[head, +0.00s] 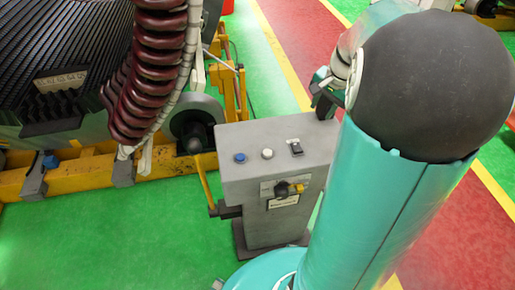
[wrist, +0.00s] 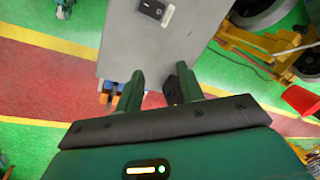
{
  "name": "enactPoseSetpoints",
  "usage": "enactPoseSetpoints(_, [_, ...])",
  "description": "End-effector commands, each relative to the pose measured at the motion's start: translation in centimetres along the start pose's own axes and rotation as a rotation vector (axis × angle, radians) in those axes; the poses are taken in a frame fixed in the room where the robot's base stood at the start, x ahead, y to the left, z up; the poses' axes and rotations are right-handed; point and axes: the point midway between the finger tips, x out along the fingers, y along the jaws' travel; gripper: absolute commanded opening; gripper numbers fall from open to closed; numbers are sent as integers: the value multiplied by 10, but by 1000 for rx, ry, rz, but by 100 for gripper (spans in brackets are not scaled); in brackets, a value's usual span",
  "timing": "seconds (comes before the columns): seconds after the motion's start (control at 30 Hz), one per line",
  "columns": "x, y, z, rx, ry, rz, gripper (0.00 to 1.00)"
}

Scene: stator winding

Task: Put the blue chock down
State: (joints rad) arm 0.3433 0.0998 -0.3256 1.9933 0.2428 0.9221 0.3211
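My gripper (head: 322,98) is at the far right corner of the grey control console, partly hidden behind my own arm. In the wrist view its two green fingers (wrist: 158,88) stand apart. Small blue and orange things (wrist: 108,88) show beyond the left finger, partly hidden.
The grey console (head: 250,178) stands upright on the green floor, with a blue button (head: 239,157), a white button and a black switch on top. The large stator (head: 60,50) with dark red coils (head: 150,80) rests on a yellow frame (head: 85,175) at the left. Green floor lies in front.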

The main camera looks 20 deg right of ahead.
Motion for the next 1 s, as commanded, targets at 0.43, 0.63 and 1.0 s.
enactPoseSetpoints(0.43, [-81, -44, 195, -714, 123, -116, 38])
enactPoseSetpoints(0.63, [-94, -29, 260, -995, 217, -127, 38])
enactPoseSetpoints(1.0, [-96, -17, 286, -1126, 270, -122, 38])
